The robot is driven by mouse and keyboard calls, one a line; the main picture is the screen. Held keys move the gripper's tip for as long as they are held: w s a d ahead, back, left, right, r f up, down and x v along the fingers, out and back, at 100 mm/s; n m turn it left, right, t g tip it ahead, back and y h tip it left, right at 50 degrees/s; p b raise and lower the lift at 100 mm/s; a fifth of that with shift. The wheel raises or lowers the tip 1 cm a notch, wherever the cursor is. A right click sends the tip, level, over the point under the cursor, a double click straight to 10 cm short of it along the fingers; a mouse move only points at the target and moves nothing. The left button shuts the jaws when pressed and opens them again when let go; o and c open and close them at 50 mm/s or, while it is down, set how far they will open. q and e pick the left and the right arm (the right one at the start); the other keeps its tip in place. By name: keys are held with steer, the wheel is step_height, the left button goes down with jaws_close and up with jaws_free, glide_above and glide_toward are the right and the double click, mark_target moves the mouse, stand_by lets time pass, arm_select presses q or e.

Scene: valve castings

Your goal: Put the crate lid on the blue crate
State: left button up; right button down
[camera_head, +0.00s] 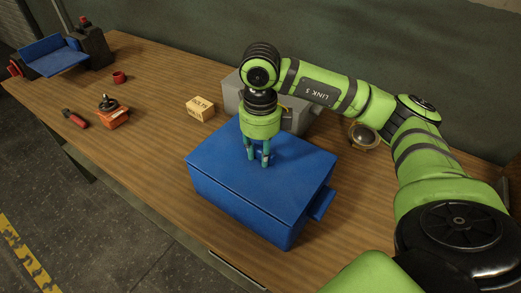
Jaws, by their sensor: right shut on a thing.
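The blue crate (238,207) stands on the wooden table near the middle, with a blue handle on its right side. The flat blue crate lid (225,158) covers its top. From this angle I cannot tell whether the lid is fully seated or slightly raised. My right gripper (259,163) points down over the middle of the lid, shut on it. The gripped part of the lid is hidden between the fingers. My left gripper is not in view.
A grey box (233,92) stands behind the crate, partly hidden by my right arm. A small yellow carton (200,109), an orange box (113,117), a red-handled tool (75,119) and a red cup (119,77) lie to the left. A round fitting (363,136) stands right.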

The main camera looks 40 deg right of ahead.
steer(key=c, duration=0.9)
jaws_free()
step_height(320, 180, up, 12)
steer(key=shift+r, duration=0.1)
